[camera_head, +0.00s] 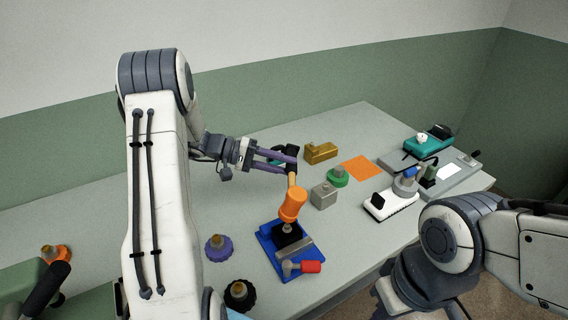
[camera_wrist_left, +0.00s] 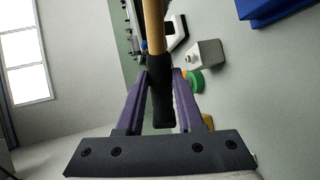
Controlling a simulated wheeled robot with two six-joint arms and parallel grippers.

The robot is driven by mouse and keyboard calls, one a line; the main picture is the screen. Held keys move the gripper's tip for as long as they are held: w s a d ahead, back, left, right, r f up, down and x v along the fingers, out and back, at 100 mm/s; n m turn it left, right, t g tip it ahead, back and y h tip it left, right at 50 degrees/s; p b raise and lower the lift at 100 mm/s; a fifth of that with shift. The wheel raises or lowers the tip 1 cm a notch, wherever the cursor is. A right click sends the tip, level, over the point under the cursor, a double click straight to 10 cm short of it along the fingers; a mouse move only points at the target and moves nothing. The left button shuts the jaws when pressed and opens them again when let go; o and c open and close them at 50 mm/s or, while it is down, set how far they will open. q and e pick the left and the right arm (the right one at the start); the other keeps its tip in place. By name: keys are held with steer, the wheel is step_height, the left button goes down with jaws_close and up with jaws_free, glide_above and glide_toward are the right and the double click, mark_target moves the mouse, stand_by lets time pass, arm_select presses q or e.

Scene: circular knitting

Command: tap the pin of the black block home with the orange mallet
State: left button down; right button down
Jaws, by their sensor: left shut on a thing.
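My left gripper (camera_head: 284,160) is shut on the black grip of the orange mallet (camera_head: 292,204). In the left wrist view, the purple fingers (camera_wrist_left: 161,85) close around the black grip (camera_wrist_left: 162,103), and the wooden handle (camera_wrist_left: 153,25) runs up out of the picture. In the head view, the orange head hangs directly above the black block (camera_head: 285,240). The grey pin (camera_head: 287,228) stands up from the block, just under the mallet head. I cannot tell whether head and pin touch. My right gripper is out of view.
A grey block (camera_head: 323,195), green knob piece (camera_head: 337,177), brass block (camera_head: 320,153) and orange sheet (camera_head: 361,169) lie behind and right. Purple (camera_head: 218,248) and black (camera_head: 239,294) knobs stand left. The table's back left is clear.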

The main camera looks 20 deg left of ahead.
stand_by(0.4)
arm_select(q)
step_height(320, 180, down, 4)
steer(key=b, duration=0.4)
step_height(320, 180, up, 4)
steer(key=p, duration=0.2)
steer(key=shift+r+p, duration=0.1)
steer(key=shift+p, duration=0.25)
